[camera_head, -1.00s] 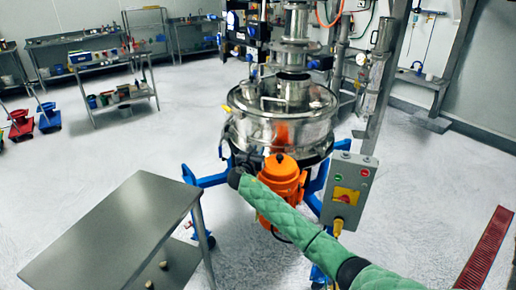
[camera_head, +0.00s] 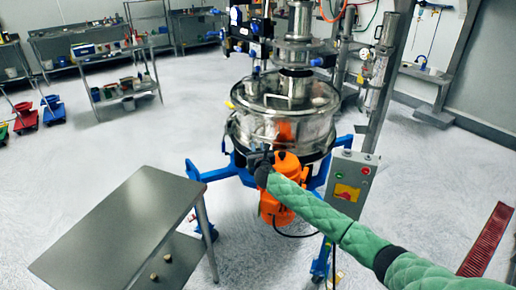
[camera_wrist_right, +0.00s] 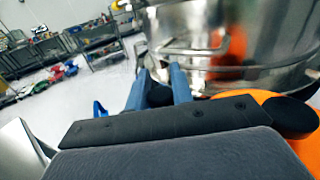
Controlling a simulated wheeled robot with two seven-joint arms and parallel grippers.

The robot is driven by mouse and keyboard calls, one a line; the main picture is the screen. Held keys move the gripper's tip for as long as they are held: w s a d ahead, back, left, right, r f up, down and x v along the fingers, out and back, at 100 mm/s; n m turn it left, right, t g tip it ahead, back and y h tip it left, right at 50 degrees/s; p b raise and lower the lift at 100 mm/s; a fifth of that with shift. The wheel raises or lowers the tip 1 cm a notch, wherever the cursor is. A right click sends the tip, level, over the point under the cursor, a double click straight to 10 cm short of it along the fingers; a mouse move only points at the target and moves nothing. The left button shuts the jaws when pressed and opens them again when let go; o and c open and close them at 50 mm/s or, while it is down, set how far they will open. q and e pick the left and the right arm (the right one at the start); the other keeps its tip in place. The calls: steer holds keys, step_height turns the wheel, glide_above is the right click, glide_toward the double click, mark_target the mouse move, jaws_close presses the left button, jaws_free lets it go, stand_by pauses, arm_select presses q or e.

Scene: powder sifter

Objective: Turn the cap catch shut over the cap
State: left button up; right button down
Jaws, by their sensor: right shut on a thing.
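The steel sifter (camera_head: 262,128) stands in the middle of the head view on blue legs, and its shiny wall (camera_wrist_right: 275,40) fills the upper right of the wrist view. My right gripper (camera_head: 259,157) is at the lower front of the sifter's drum. In the wrist view its two blue-grey fingers (camera_wrist_right: 160,82) are close around a small dark piece, which I take to be the cap catch. The piece is mostly hidden by the fingers, and I cannot tell its angle. The cap is not clearly made out. My left gripper is not in view.
An orange motor (camera_head: 271,205) sits just below my right gripper. A grey control box (camera_head: 350,182) with a red and yellow switch is to its right. A steel table (camera_head: 118,225) stands at the front left.

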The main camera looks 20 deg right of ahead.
steer(key=shift+r, duration=0.1)
steer(key=c, duration=1.2)
jaws_free()
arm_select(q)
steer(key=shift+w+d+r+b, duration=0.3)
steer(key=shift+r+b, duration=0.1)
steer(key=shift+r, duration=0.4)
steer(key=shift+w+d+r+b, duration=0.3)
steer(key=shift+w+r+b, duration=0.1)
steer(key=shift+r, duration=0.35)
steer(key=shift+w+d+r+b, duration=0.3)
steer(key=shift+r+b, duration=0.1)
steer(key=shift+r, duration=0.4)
arm_select(e)
steer(key=s, duration=0.7)
steer(key=shift+s+a, duration=0.35)
steer(key=shift+a, duration=0.1)
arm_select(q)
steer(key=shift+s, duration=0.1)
